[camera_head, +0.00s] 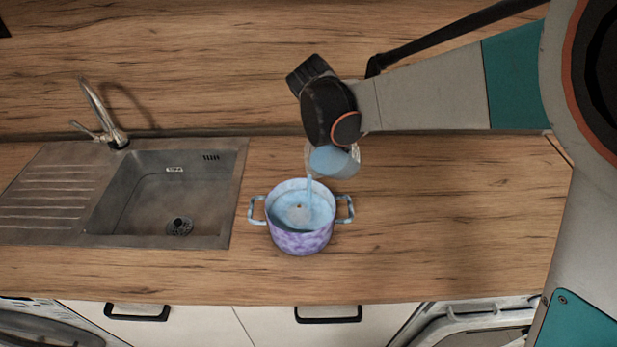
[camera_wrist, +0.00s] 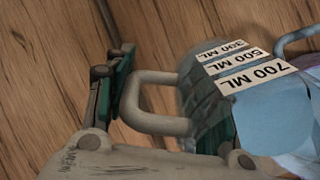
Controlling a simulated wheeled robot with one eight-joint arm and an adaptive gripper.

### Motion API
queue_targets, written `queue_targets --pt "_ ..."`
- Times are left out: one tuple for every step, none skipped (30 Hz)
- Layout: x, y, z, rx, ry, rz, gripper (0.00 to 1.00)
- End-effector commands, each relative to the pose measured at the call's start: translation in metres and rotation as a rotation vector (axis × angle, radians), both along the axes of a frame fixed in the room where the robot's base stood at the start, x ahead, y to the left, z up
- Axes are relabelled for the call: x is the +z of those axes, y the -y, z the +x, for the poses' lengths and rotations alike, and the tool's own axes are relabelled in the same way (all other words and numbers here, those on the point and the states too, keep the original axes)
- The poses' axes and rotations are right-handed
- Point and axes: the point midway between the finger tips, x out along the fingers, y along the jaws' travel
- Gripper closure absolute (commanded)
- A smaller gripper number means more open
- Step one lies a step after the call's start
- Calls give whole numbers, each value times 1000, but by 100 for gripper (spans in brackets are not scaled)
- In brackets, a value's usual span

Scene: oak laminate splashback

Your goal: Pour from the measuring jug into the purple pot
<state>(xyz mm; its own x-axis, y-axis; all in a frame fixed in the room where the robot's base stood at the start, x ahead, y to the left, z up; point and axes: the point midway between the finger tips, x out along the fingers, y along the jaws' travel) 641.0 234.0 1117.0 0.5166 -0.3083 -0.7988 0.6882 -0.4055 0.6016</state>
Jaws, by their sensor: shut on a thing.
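The measuring jug (camera_head: 335,161) is clear and holds blue liquid. It is tilted to the left above the right part of the purple pot (camera_head: 297,242), and a thin blue stream runs from its lip into the pot. The pot stands upright on the counter, purple outside and pale blue inside, with two side handles and blue liquid inside. In the wrist view my gripper (camera_wrist: 168,104) is shut on the jug's grey handle, next to the jug's volume label (camera_wrist: 245,66). My wrist hides the gripper's fingers in the head view.
A steel sink (camera_head: 165,190) with a tap (camera_head: 103,118) lies left of the pot. The wooden counter (camera_head: 450,220) is clear to the right of the pot. The wooden splashback (camera_head: 180,55) rises behind. Cabinet fronts with black handles (camera_head: 328,314) lie below the front edge.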

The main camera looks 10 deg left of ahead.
Motion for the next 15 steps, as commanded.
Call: queue_targets --pt "0 0 0 1 4 -2 100" --pt "1 0 0 1 6 -3 100" --pt "1 0 0 1 9 -4 100" --pt "1 0 0 1 11 -5 100" --pt "1 0 0 1 13 -6 100" --pt "1 0 1 1 15 -7 100" --pt "1 0 1 1 17 -8 100" --pt "1 0 1 1 18 -10 100" --pt "1 0 1 1 21 -10 100" --pt "1 0 1 1 23 -13 100" --pt "2 0 1 1 25 -14 100" --pt "2 1 1 1 27 -16 100" --pt "2 1 1 1 29 -17 100" --pt "2 1 1 2 32 -19 100" --pt "3 1 1 2 34 -20 100"
